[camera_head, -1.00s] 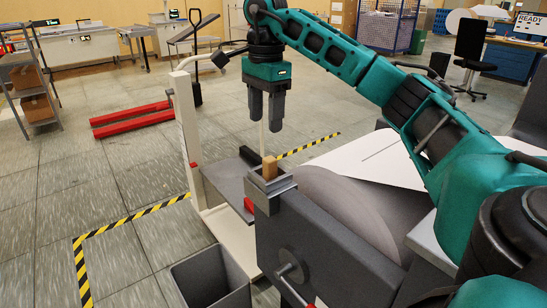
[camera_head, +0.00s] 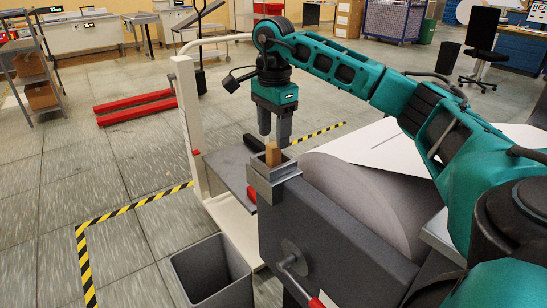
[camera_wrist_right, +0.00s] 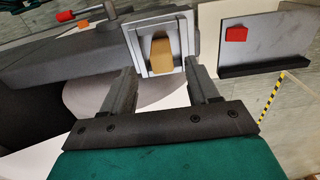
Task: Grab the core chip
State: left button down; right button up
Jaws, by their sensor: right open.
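The core chip (camera_head: 273,155) is a small tan block. It stands upright in a grey square holder (camera_head: 262,182) on top of a dark grey machine. My right gripper (camera_head: 274,138) points down just above the chip, with its fingertips close to the chip's top. In the right wrist view the chip (camera_wrist_right: 161,53) sits inside the square frame of the holder, beyond the two spread fingers (camera_wrist_right: 165,80). The fingers are apart and nothing is between them. My left gripper is not in view.
The dark grey machine (camera_head: 325,235) carries a large paper roll (camera_head: 365,200). A grey bin (camera_head: 212,275) stands at its lower left. A white-framed cart (camera_head: 186,110) with a grey platform stands behind the holder. Black-yellow tape (camera_head: 82,265) marks the floor.

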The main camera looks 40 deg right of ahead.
aim_at(273, 144)
notch_tip(273, 144, down, 4)
jog(key=shift+w+r, duration=0.1)
jog(key=c, duration=1)
